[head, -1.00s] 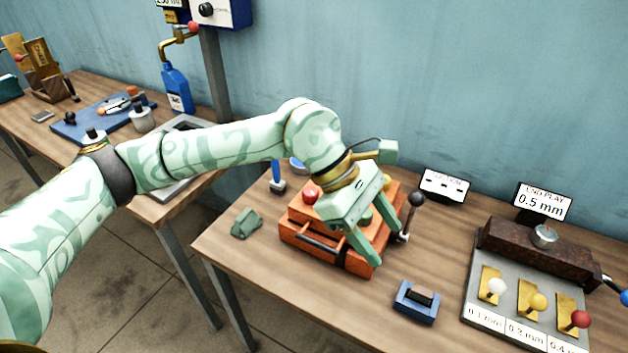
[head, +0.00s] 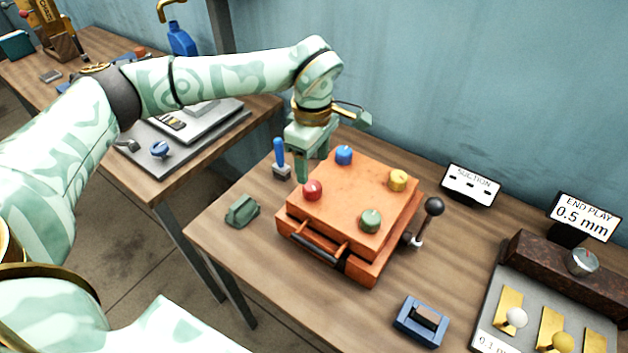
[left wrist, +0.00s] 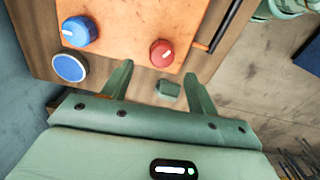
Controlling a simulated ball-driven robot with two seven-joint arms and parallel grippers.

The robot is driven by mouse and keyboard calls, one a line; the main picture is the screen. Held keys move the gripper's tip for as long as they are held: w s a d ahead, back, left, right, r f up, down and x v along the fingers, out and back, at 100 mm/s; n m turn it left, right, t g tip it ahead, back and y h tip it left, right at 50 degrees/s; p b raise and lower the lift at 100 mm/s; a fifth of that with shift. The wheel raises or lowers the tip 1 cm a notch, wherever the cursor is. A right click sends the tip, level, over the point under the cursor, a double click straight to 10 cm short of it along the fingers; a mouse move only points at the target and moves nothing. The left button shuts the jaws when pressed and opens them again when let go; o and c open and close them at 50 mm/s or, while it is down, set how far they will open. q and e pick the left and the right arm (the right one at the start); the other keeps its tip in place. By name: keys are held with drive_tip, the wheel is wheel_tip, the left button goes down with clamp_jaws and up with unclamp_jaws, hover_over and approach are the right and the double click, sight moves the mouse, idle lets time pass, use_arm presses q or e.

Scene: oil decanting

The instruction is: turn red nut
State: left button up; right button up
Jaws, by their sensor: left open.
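The red nut (head: 312,190) is a round knob on the left corner of an orange box (head: 362,178) in the head view. It also shows in the left wrist view (left wrist: 162,53), with a pale mark on top. My left gripper (head: 309,168) is open and empty, just behind the red nut at the box's left back edge. In the left wrist view its two fingers (left wrist: 158,80) are spread, and the red nut lies ahead of them, roughly between their lines. I see no contact with it. My right gripper is not in view.
Blue (head: 344,155), yellow (head: 397,180) and green (head: 370,220) knobs share the box top. A black-knobbed lever (head: 433,207) stands at its right. A blue-handled tool (head: 279,155) stands near the gripper. A green block (head: 242,211) lies left of the box.

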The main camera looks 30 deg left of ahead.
sight(312, 185)
use_arm(q)
drive_tip(key=f, duration=0.5)
drive_tip(key=shift+s+b, duration=0.25)
drive_tip(key=shift+b, duration=0.05)
drive_tip(key=shift+w+f, duration=0.1)
drive_tip(key=shift+f, duration=0.4)
drive_tip(key=c, duration=1)
